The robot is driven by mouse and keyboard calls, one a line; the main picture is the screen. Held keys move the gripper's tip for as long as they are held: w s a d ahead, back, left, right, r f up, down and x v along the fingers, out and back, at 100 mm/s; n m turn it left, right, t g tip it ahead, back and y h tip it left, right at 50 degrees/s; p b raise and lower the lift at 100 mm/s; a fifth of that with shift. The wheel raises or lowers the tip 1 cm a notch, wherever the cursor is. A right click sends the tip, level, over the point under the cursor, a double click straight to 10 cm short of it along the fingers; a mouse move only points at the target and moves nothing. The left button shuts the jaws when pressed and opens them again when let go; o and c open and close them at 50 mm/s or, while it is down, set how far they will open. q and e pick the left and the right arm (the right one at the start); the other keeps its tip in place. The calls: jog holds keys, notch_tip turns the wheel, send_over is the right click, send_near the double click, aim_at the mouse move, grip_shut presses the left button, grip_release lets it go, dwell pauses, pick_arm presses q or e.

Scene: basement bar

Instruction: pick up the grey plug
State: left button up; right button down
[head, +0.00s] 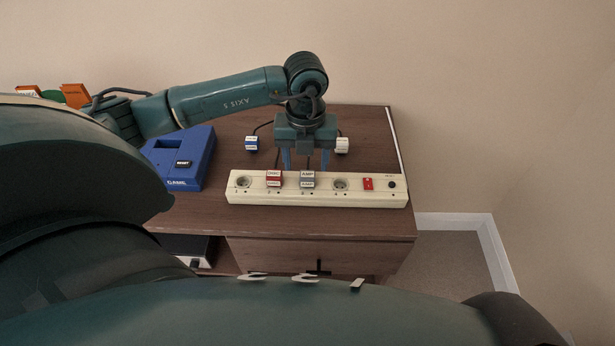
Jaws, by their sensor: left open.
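The grey plug (307,181), with a light label on top, sits in the third socket of a cream power strip (355,199) on the brown cabinet. My left gripper (306,165) points down just behind the strip, its two blue fingers apart. In the picture the fingers end just above and to either side of the grey plug, with nothing seen between them. I cannot tell their exact height or whether they touch it. My right gripper is not in view.
A red plug (274,179) sits close left of the grey one. The outer sockets are empty; a red switch (368,184) is at right. Behind are a blue-and-white plug (251,144) and a white plug (342,145). A blue console (190,145) stands left. Cabinet top (370,130) is clear at back right.

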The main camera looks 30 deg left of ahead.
aim_at(308, 174)
pick_arm(q)
jog(key=shift+w+d+f, duration=0.1)
jog(key=shift+f, duration=1.7)
jog(key=c, duration=1.1)
